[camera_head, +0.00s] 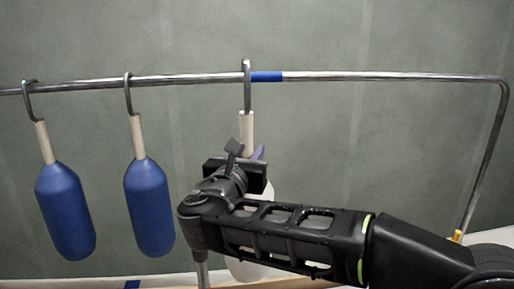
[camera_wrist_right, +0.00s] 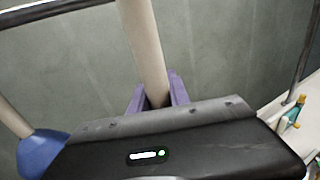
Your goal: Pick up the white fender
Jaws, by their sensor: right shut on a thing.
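The white fender (camera_head: 247,270) hangs by its hook from the metal rail, mostly hidden behind my right arm. Its beige neck tube (camera_head: 246,126) shows above my right gripper (camera_head: 258,154). In the right wrist view the beige tube (camera_wrist_right: 145,50) runs down between the purple fingers of the right gripper (camera_wrist_right: 157,95), which is shut on it. The hook is still over the rail, next to a blue band. My left gripper is not in view.
The metal rail (camera_head: 390,75) runs across the view and bends down at the right. Two blue fenders (camera_head: 65,212) and (camera_head: 149,208) hang at the left, apart from the white one. Small coloured items (camera_wrist_right: 292,115) lie on a pale surface at the right of the wrist view.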

